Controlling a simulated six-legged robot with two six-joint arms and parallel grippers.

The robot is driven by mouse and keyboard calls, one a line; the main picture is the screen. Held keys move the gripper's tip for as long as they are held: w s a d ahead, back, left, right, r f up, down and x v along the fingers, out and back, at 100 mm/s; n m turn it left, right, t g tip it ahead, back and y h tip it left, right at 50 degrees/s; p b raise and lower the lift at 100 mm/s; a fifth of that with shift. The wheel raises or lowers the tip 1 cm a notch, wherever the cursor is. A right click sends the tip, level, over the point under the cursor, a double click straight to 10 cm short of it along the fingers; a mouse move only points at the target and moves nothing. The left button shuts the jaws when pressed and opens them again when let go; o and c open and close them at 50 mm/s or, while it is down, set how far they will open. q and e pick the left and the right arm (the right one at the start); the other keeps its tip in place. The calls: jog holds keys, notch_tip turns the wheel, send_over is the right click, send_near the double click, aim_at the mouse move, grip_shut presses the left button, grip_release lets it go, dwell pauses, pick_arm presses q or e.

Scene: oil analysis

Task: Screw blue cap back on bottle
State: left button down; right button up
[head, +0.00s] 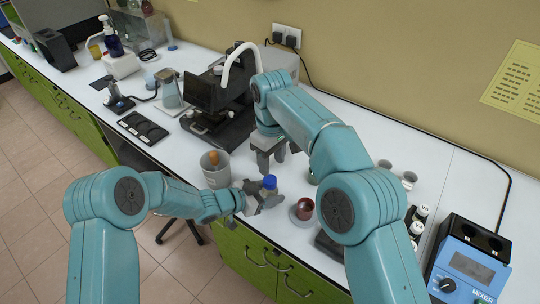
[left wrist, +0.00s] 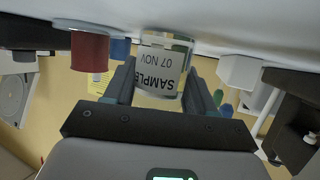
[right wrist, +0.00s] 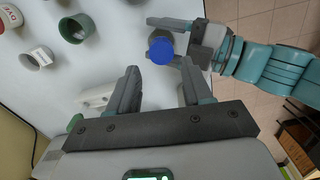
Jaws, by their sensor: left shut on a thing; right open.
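The sample bottle (left wrist: 162,65) is clasped between the fingers of my left gripper (head: 262,198), near the bench's front edge. Its label reads "SAMPLE 07 NOV" and is upside down in the left wrist view. The blue cap (head: 270,182) sits at the top of the bottle. It also shows from above in the right wrist view (right wrist: 160,50); whether it is threaded tight cannot be told. My right gripper (head: 268,158) is open and empty, behind the bottle in the head view. In the right wrist view its fingers (right wrist: 158,85) point toward the cap, apart from it.
A grey-white cup (head: 216,172) with a brown-tipped item stands left of the bottle. A red-brown container (head: 304,208) stands close on the right. A black microscope (head: 222,105) is behind. Small vials and a blue mixer (head: 468,262) are at the right.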

aim_at(270, 179)
jog(key=shift+r+n, duration=0.15)
jog(key=shift+n, duration=0.45)
jog(key=shift+w+a+r, duration=0.1)
jog(key=shift+a+r, duration=0.1)
jog(key=shift+r, duration=0.15)
jog(key=shift+f, duration=4.05)
jog(key=c, duration=0.9)
